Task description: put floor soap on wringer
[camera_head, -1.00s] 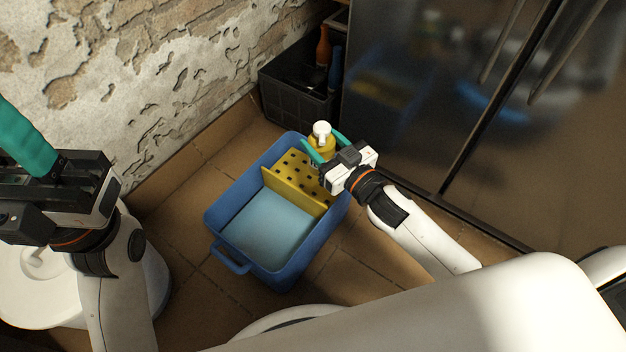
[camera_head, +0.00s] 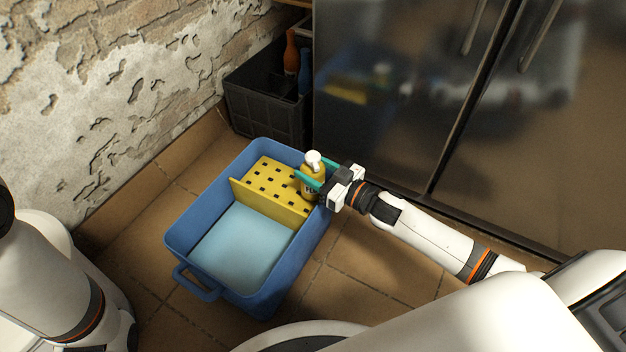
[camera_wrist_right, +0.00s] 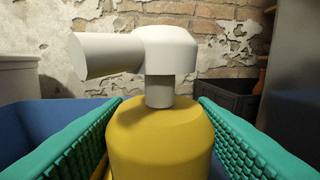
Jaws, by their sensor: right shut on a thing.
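The floor soap (camera_head: 312,178) is a yellow bottle with a white pump head. My right gripper (camera_head: 309,181) is shut on it and holds it upright at the right end of the yellow perforated wringer (camera_head: 272,184). The bottle (camera_wrist_right: 160,140) also fills the right wrist view, between the teal fingers. I cannot tell whether its base touches the wringer. The wringer sits in the far part of a blue mop bucket (camera_head: 182,222). My left gripper is out of the head view; only part of its arm shows at the left.
Light blue water (camera_head: 243,245) fills the near part of the bucket. A black crate (camera_head: 262,108) with bottles stands behind it by the peeling brick wall. A dark steel cabinet (camera_head: 400,110) stands behind my right arm. Tiled floor is free around the bucket.

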